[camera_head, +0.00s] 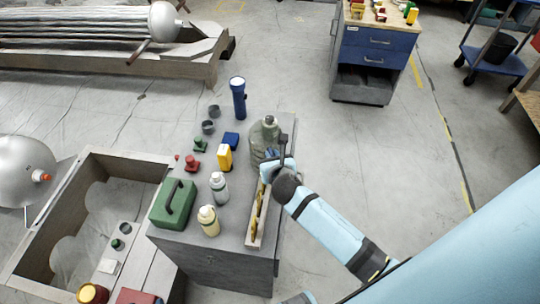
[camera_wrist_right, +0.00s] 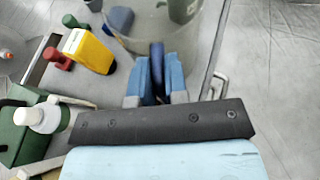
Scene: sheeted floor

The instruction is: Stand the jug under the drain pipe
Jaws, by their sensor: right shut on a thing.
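The jug (camera_head: 264,133) is a clear, greenish vessel standing upright near the right edge of the grey cabinet top. My right gripper (camera_head: 274,163) is at its near side. In the right wrist view its blue fingers (camera_wrist_right: 157,78) are shut on a dark blue upright part, which looks like the handle of the jug (camera_wrist_right: 128,38). A short brown pipe (camera_head: 138,52) slants down from the end of a long tank at the upper left; I cannot tell if it is the drain pipe. My left gripper is not in view.
An open crate (camera_head: 60,190) stands at left. A blue drawer cabinet (camera_head: 375,50) stands at the back. Floor between is clear.

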